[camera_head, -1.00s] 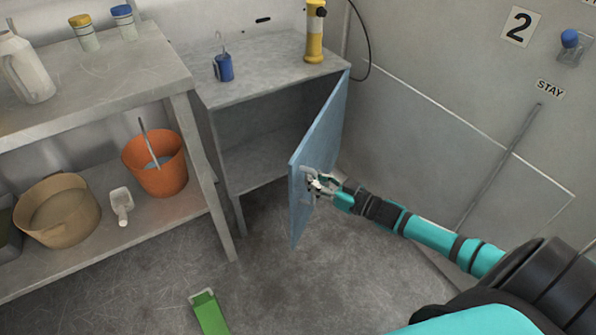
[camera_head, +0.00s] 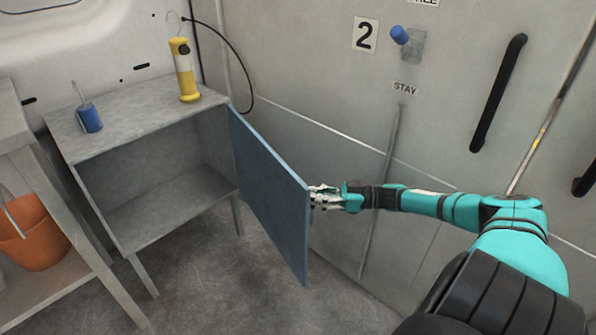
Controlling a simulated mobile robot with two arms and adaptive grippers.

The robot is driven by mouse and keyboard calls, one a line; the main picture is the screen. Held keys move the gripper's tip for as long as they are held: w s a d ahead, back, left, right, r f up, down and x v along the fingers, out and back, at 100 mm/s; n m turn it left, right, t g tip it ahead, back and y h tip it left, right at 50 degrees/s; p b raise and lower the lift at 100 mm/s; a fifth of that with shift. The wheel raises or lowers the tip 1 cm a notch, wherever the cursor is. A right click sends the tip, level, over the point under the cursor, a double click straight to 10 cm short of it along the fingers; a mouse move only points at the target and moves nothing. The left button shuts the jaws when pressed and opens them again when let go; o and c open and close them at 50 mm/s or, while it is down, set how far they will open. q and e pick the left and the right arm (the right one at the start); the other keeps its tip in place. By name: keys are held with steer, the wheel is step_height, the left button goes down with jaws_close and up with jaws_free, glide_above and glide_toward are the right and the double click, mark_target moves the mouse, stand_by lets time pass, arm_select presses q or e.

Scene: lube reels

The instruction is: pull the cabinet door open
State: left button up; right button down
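The cabinet door (camera_head: 268,195) is a blue panel that stands wide open, swung out to the right from the grey metal cabinet (camera_head: 128,139). I see its inner face. The cabinet's inside shows an empty shelf (camera_head: 170,203). My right gripper (camera_head: 318,196) is at the door's free edge, on the outer side, about halfway up. Its fingertips are partly hidden behind the door edge, and the handle is hidden there too, so I cannot tell whether the fingers are closed on it. My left gripper is out of view.
A yellow lamp (camera_head: 186,72) and a blue cup-like item (camera_head: 89,118) stand on the cabinet top. A metal wall with a long black handle (camera_head: 498,93) is close behind my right arm. An orange bucket (camera_head: 38,238) is at the left. Floor before the cabinet looks clear.

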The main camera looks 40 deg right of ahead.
steer(key=shift+s+d+f, duration=0.3)
steer(key=shift+d+f, duration=0.05)
steer(key=shift+d, duration=0.15)
steer(key=c, duration=2)
jaws_free()
steer(key=o, duration=0.7)
steer(key=shift+s+d+r, duration=0.15)
steer(key=shift+r, duration=0.05)
steer(key=shift+c, duration=0.2)
steer(key=shift+r, duration=0.1)
step_height(320, 180, up, 10)
